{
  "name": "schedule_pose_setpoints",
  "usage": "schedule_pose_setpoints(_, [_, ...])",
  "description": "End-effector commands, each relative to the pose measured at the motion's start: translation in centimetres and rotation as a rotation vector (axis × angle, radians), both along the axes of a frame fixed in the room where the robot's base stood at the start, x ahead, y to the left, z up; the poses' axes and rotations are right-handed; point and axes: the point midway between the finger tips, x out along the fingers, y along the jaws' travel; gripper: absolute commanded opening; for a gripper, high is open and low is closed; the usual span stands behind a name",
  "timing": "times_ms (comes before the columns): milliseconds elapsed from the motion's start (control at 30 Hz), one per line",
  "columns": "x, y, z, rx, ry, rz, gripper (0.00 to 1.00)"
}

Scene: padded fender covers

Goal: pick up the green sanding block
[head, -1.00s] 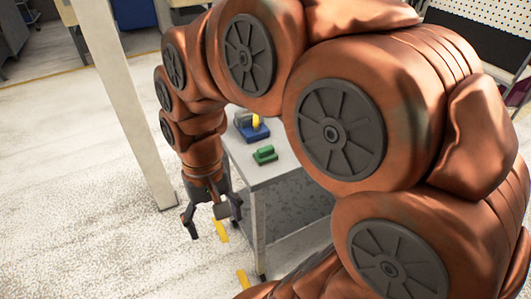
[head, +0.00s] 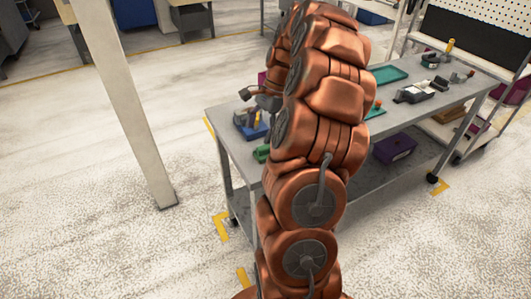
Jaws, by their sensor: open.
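The green sanding block (head: 261,153) lies on the grey table near its left end. My arm hides its right part in the head view. My gripper (head: 252,93) is open, above the far left part of the table, beyond the block and apart from it. My arm hides much of the gripper, and one dark finger shows clearly, pointing left.
A blue tray (head: 254,133) with grey and yellow things stands just behind the block. A teal tray (head: 388,76) and a grey tool (head: 418,92) lie farther right on the table (head: 440,105). A purple bin (head: 394,149) is on its lower shelf. A pale post (head: 125,115) stands left.

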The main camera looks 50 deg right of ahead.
Motion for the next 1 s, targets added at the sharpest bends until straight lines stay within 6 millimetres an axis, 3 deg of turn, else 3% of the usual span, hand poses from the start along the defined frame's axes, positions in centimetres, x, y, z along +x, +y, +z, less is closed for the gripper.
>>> schedule_pose_setpoints(100, [-0.6, -3.2, -1.2, 0.016, 0.019, -0.113, 0.81])
schedule_pose_setpoints(267, [-1.0, -5.1, -1.8, 0.021, 0.03, -0.185, 0.81])
schedule_pose_setpoints(1000, [-0.5, -3.0, -6.6, 0.027, 0.036, -0.189, 0.81])
